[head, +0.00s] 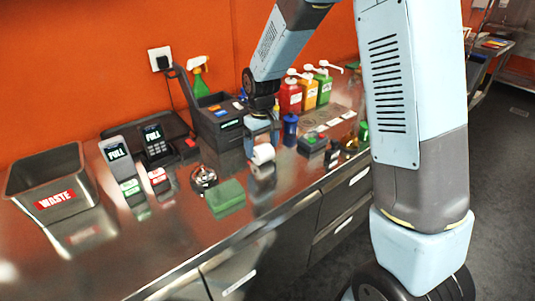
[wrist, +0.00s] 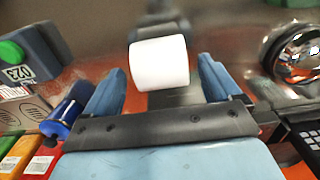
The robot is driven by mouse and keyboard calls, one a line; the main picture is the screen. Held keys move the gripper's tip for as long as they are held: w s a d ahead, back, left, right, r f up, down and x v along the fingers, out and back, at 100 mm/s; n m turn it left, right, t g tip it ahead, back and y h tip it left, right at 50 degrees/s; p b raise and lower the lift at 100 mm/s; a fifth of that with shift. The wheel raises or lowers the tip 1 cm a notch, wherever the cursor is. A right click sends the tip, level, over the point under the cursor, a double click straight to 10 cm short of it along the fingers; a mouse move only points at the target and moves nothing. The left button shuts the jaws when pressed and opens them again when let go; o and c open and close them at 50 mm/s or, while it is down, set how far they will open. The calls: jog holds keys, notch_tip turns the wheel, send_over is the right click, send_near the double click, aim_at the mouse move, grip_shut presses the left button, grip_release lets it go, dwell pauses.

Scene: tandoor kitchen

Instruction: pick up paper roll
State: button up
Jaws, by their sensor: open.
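The paper roll (head: 263,154) is a small white cylinder on the steel counter, below my gripper in the head view. In the wrist view the paper roll (wrist: 159,63) lies ahead of and between my gripper's two blue fingers. My gripper (wrist: 162,85) is open, with one finger on each side of the roll. I see no finger closed on it. In the head view my gripper (head: 262,127) hangs just above and behind the roll, and its fingertips are hard to make out.
A green sponge (head: 226,196) and a round metal item (head: 203,178) lie left of the roll. A blue bottle (head: 290,129) stands to its right, with red, yellow and green pump bottles (head: 309,92) behind. A waste bin (head: 52,180) stands far left.

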jog(key=shift+f, duration=0.8)
jog(key=c, duration=1.1)
